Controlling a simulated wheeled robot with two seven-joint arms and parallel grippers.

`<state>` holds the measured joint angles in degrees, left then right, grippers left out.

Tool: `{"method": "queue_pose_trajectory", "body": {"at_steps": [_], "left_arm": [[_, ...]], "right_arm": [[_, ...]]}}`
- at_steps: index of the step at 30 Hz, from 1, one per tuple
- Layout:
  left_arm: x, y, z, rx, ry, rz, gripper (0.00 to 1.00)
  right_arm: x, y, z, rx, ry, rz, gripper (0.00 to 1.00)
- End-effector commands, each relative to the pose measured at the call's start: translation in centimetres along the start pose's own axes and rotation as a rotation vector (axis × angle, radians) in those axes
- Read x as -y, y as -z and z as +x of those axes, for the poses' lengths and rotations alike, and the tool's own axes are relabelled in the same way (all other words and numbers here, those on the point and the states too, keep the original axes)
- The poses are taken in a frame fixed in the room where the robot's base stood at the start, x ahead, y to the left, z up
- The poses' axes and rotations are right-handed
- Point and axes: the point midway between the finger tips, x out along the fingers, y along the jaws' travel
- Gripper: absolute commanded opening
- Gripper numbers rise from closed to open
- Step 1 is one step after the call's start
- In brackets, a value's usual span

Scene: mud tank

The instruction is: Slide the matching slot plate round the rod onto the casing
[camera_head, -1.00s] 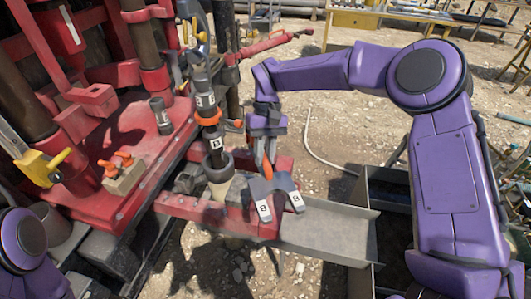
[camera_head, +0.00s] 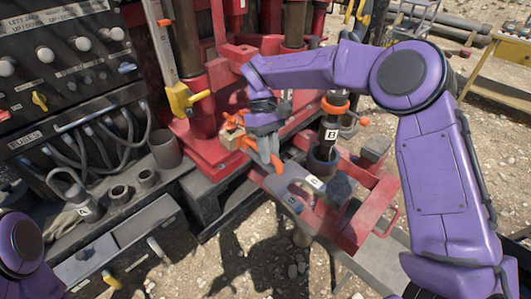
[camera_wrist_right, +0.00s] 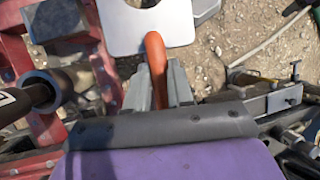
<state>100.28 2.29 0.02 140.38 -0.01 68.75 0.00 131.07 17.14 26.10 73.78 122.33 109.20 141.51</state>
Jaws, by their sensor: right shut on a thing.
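My right gripper (camera_head: 270,155) is shut on the orange handle (camera_wrist_right: 155,60) of a grey slot plate. The plate (camera_wrist_right: 150,25) shows beyond the fingers in the wrist view, with part of a rounded cut-out at the top edge. In the head view, labelled grey plates (camera_head: 293,203) lie in front of the fingers; I cannot tell exactly which part is held. The upright rod (camera_head: 331,134) carries a "B" label and an orange band. It stands in the dark collar at the casing (camera_head: 323,163), right of my gripper. The plate is apart from the rod. My left gripper is out of view.
A red frame (camera_head: 360,225) surrounds the casing area. A control panel (camera_head: 75,70) with knobs and hoses stands at the left. Orange fittings sit on a block (camera_head: 232,135) on the red deck beside my gripper. Gravel ground (camera_head: 240,260) is open in front.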

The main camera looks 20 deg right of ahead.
Motion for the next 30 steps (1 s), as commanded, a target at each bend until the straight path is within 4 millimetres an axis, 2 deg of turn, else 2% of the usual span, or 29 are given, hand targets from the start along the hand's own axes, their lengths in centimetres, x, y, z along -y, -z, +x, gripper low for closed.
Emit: {"method": "queue_pose_trajectory", "body": {"at_steps": [1,6,12,15,21,30], "left_arm": [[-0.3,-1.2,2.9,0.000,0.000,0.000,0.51],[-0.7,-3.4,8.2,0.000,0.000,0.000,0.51],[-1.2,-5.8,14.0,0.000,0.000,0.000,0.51],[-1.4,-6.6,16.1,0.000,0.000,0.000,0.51],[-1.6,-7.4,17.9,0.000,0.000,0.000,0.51],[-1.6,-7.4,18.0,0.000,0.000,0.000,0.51]], "right_arm": [[-0.9,1.1,2.4,0.021,-0.044,-0.094,0.00],[-3.4,2.5,6.0,0.113,-0.220,-0.508,0.00],[-6.5,4.0,9.1,0.222,-0.429,-1.006,0.00],[-7.6,4.6,9.9,0.265,-0.514,-1.205,0.00],[-8.7,5.1,10.3,0.317,-0.608,-1.431,0.00],[-9.4,5.1,10.3,0.327,-0.624,-1.469,0.00]]}}
